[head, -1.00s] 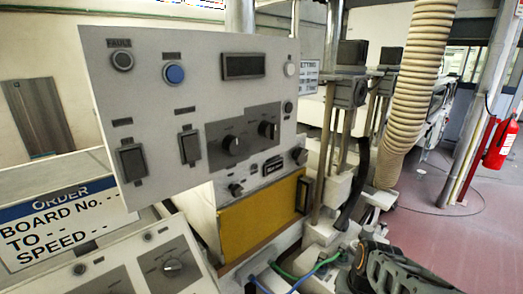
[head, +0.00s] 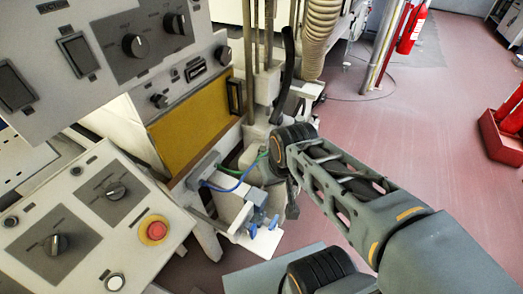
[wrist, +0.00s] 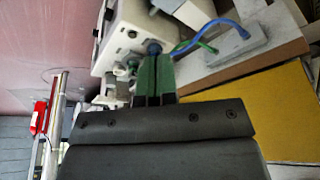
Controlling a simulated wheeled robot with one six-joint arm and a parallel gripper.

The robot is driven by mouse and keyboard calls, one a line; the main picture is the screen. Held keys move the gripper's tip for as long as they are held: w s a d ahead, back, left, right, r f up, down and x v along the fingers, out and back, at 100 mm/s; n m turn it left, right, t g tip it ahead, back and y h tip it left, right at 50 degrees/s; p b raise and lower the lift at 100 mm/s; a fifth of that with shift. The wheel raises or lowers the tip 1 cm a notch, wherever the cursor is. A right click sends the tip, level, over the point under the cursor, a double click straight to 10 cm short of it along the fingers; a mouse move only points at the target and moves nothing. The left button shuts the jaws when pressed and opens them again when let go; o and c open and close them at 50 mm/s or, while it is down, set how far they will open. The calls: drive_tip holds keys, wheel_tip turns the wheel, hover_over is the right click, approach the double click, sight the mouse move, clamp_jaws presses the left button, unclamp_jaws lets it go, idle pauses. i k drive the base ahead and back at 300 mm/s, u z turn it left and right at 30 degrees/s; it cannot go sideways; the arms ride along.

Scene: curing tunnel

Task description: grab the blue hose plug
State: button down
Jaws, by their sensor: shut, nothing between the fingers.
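The blue hose plug (wrist: 153,47) shows in the wrist view on the face of a pale housing, with a blue hose (wrist: 215,28) curving away to the right. A green plug (wrist: 133,66) sits to its lower left. My gripper (wrist: 155,62) is shut and empty, its green-padded fingertips appearing just below the blue plug; contact cannot be told. In the head view the blue hose (head: 228,188) and green hose (head: 245,165) run toward my arm, which hides the plug end. The fingertips are not clearly seen there.
A control panel (head: 120,45) and a lower console with a red button (head: 154,230) stand at left. A yellow panel (head: 190,122) is behind the hoses. Blue fittings (head: 258,220) sit on a pale bracket.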

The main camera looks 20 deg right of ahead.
sight(262, 149)
drive_tip(key=u, duration=3.25)
drive_tip(key=k, duration=0.85)
drive_tip(key=z, duration=0.65)
